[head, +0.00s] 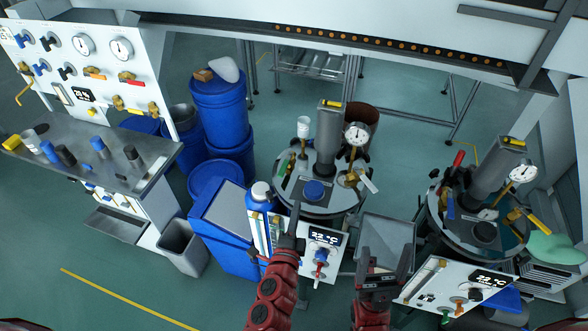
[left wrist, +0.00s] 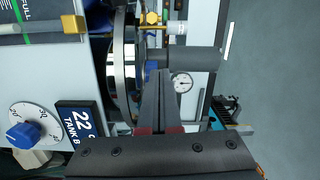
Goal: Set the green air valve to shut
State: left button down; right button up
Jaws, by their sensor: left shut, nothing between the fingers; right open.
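A small green handle (head: 285,166) stands upright at the left rim of the left tank's lid. It is thin in the head view, and I cannot tell its valve position. Another small green knob (head: 446,318) shows low on the right panel; I cannot tell which of the two is the air valve. My left gripper (head: 294,226) is shut and empty in front of the left tank, over its panel. The left wrist view shows its fingers together (left wrist: 161,92), pointing toward the tank lid. My right gripper (head: 384,264) is open and empty, between the two panels.
The left tank's panel (head: 325,238) bears a display and red-handled valve. The left wrist view shows a tank display (left wrist: 78,124) and a blue-knobbed dial (left wrist: 25,134). A gauge (head: 357,133) and grey column (head: 328,135) rise from the lid. A grey bin (head: 385,240) stands between tanks.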

aim_at(290, 187)
pick_arm(q)
jog(key=w, duration=0.3)
jog(key=w+a+y, duration=0.1)
jog(key=w, duration=0.3)
jog(key=w+y, duration=0.1)
jog(key=w, duration=0.2)
jog(key=shift+w+a+r+p, duration=0.3)
jog(key=shift+r+p, duration=0.1)
